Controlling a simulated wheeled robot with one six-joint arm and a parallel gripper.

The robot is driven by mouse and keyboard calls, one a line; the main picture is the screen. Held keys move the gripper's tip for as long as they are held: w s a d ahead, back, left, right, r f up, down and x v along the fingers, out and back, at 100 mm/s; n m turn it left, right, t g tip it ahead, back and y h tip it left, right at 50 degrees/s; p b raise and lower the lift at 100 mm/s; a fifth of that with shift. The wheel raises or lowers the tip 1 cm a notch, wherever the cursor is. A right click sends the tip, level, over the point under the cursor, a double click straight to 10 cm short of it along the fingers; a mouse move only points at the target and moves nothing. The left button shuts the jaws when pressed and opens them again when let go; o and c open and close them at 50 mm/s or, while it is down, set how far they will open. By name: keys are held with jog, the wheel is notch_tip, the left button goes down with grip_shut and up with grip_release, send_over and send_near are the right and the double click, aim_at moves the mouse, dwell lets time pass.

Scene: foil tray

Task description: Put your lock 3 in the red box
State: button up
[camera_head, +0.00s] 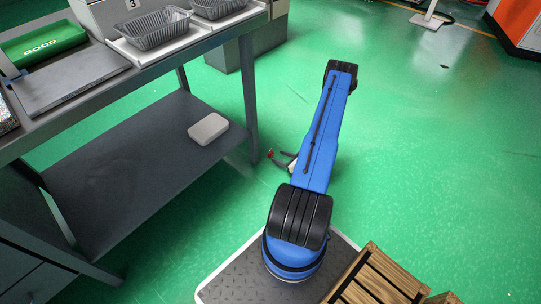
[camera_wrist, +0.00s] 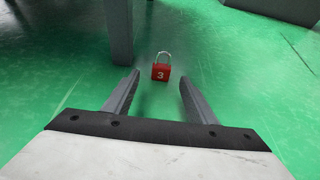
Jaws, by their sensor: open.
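The red padlock with a white 3 and a silver shackle (camera_wrist: 161,73) stands on the green floor in the wrist view. It appears just beyond my gripper (camera_wrist: 159,84), in line with the gap between the fingers. The fingers are apart with nothing between them. In the head view my gripper (camera_head: 286,160) is low near the floor by a table leg, partly hidden by my blue arm. A small red spot (camera_head: 270,153) beside it looks like the lock. I see no red box in either view.
A grey workbench (camera_head: 190,48) stands at left, with a green box (camera_head: 43,43) and foil trays (camera_head: 157,27) on top. Its leg (camera_wrist: 119,30) is close left of the lock. A pale block (camera_head: 208,129) lies on the lower shelf. Open floor lies right.

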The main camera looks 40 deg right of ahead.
aim_at(271, 153)
jog(key=x, duration=0.3)
jog(key=shift+r+x, duration=0.15)
jog(key=shift+x, duration=0.95)
jog(key=shift+r+x, duration=0.15)
jog(key=shift+x, duration=0.95)
jog(key=shift+w+d+f, duration=0.15)
jog(key=shift+w+f, duration=0.05)
jog(key=shift+w, duration=0.35)
jog(key=c, duration=1.3)
jog(key=shift+r, duration=0.1)
notch_tip(271, 153, up, 10)
jog(key=shift+f, duration=0.1)
